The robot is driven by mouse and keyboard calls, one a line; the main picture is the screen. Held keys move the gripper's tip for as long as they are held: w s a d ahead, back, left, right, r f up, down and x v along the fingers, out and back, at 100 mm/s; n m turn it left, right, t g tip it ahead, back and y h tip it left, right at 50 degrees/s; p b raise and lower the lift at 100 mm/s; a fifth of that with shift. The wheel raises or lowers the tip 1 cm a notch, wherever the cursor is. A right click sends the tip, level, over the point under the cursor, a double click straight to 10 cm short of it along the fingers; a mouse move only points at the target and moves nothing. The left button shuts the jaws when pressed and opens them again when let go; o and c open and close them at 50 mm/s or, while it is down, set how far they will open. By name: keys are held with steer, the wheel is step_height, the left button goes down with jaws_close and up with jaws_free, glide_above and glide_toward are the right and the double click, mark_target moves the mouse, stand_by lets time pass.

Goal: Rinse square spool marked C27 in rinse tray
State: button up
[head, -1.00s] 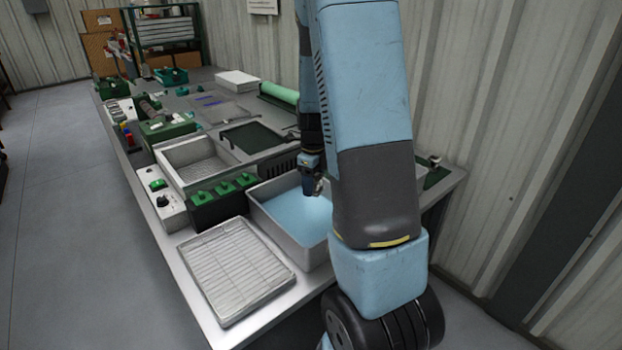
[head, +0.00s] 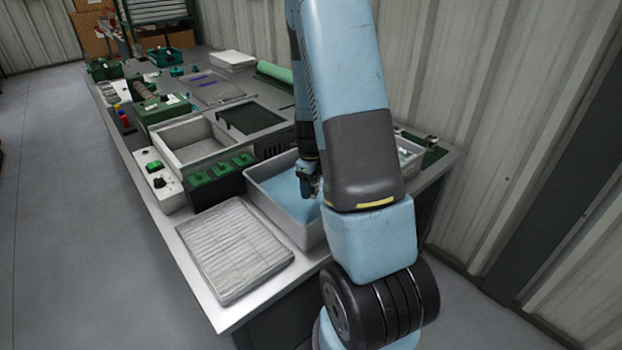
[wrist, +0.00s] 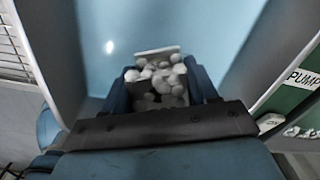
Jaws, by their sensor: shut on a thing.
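The rinse tray (head: 268,205) is a grey rectangular tub of pale blue liquid, in the middle of the head view. Its liquid (wrist: 200,30) fills the upper part of the wrist view. My gripper (head: 312,190) is over the right part of the tray, low near the liquid. In the wrist view my gripper (wrist: 163,88) is shut on a pale, squarish piece, taken as the spool (wrist: 158,62), with whitish round blobs like foam or bubbles over it. No C27 marking can be read. Whether the spool touches the liquid I cannot tell.
A ribbed drain rack (head: 232,250) lies at the bench's front left. A dark green block with knobs (head: 215,182) and an empty grey tray (head: 190,145) stand behind it. A PUMP label (wrist: 302,77) is at the right of the wrist view. The wall is close on the right.

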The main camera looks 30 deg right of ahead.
mark_target(314, 213)
steer(key=shift+f, duration=3.3)
steer(key=shift+f, duration=0.25)
steer(key=shift+w, duration=0.15)
steer(key=shift+w+a+r, duration=0.1)
steer(key=shift+w+a, duration=0.05)
steer(key=shift+w, duration=0.6)
steer(key=shift+s, duration=0.15)
steer(key=shift+s+d, duration=0.2)
steer(key=shift+s, duration=0.65)
steer(key=shift+s+d, duration=0.15)
steer(key=shift+s, duration=0.65)
steer(key=shift+r, duration=0.1)
